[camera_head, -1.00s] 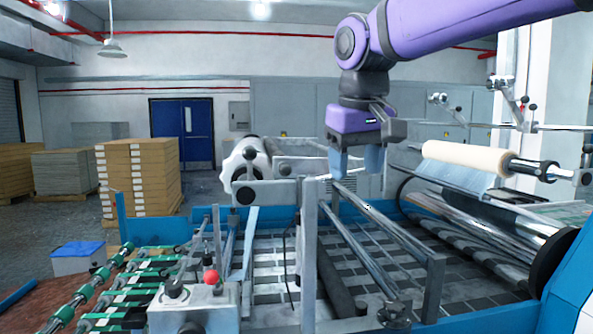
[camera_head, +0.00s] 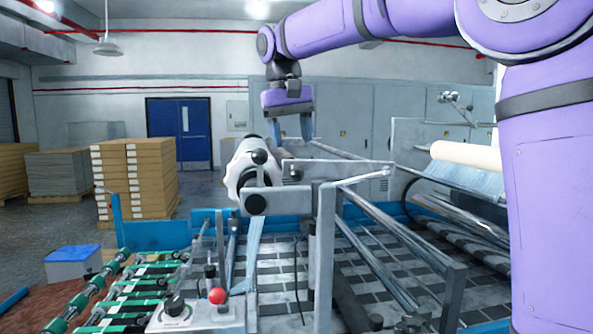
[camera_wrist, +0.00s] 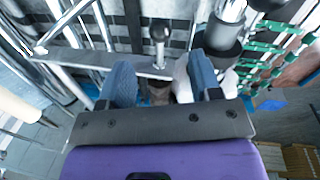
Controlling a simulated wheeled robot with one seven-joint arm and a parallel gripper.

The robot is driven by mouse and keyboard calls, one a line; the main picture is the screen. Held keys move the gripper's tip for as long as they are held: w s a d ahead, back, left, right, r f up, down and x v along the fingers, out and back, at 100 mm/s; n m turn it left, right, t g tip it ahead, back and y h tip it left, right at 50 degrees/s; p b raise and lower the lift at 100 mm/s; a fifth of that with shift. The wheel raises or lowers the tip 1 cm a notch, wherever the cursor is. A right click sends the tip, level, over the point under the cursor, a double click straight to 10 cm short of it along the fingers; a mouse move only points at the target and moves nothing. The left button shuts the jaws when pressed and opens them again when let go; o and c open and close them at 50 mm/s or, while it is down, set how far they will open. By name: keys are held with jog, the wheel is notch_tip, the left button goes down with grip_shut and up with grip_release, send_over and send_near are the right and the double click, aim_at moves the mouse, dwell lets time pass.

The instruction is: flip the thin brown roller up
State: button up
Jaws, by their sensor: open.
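My gripper (camera_head: 294,134) is open, pointing down above the far end of the machine, just behind the white roll (camera_head: 240,168). In the wrist view its two blue fingers (camera_wrist: 160,72) are spread apart. A short brown piece (camera_wrist: 158,93) shows between them, partly hidden by the gripper body; it looks like part of the thin brown roller. I cannot tell whether the fingers touch it. In the head view the roller is mostly hidden behind the white roll and the metal bracket (camera_head: 345,172).
A black-knobbed post (camera_wrist: 160,36) stands close by the fingers. Metal rails (camera_head: 375,225) run along the machine on the right. A cream roll (camera_head: 465,155) lies farther right. A red-knobbed control box (camera_head: 195,315) is at the front. Air above the machine is open.

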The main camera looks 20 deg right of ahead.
aim_at(297, 170)
jog(key=f, duration=0.5)
jog(key=d+f, duration=0.1)
jog(key=f, duration=0.1)
jog(key=shift+f, duration=0.3)
